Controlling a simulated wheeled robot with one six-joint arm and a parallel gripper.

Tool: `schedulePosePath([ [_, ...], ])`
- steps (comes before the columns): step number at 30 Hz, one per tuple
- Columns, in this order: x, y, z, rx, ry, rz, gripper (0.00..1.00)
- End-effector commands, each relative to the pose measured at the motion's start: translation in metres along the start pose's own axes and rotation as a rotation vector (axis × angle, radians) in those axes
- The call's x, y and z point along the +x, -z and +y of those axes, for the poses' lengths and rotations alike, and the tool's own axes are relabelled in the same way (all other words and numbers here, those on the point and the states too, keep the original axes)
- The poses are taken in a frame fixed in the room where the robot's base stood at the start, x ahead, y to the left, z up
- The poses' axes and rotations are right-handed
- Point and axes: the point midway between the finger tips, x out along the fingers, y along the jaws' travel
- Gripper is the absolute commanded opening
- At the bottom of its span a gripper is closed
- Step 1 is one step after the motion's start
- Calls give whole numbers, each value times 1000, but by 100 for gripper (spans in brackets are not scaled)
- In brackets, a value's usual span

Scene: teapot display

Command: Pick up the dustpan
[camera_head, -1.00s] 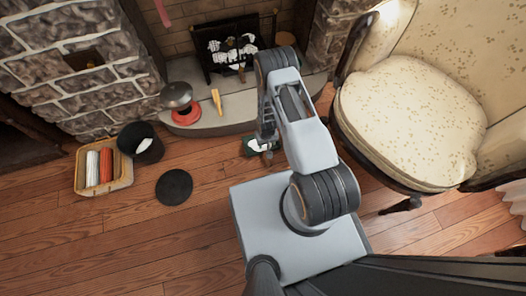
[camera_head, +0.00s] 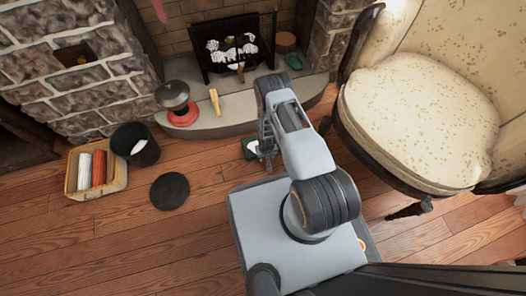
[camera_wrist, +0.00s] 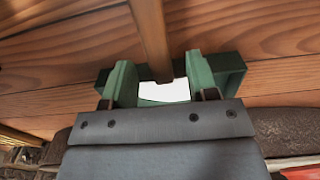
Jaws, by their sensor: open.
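The dustpan (camera_head: 250,147) is a small green piece with a white patch, on the wood floor in front of the hearth in the head view. My arm partly hides it. In the wrist view the green dustpan (camera_wrist: 228,69) lies just ahead of my gripper (camera_wrist: 158,91). A brown wooden bar, seemingly its handle, runs over the white patch from the top of the view. My gripper (camera_head: 266,160) is open, right beside the dustpan in the head view. I cannot tell whether they touch.
A cream armchair (camera_head: 415,120) stands close on the right. The stone hearth (camera_head: 225,123) lies behind the dustpan. A black bucket (camera_head: 135,145), a basket (camera_head: 118,180) and a black disc (camera_head: 170,191) are on the left. The floor at front left is clear.

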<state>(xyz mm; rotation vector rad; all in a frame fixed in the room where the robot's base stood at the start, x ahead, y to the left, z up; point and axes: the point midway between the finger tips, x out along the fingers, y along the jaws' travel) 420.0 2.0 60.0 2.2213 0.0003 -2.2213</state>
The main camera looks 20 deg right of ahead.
Motion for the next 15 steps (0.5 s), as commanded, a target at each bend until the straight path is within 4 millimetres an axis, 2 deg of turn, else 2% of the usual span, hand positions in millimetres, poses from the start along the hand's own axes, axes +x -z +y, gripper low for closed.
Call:
schedulePosePath([
  [1, 14, 0, 0, 0, 0, -1, 53],
  [6, 32, 0, -1, 0, 1, -1, 53],
  [13, 31, 0, 0, 0, 1, 0, 53],
  [15, 31, 0, 0, 0, 1, 0, 47],
])
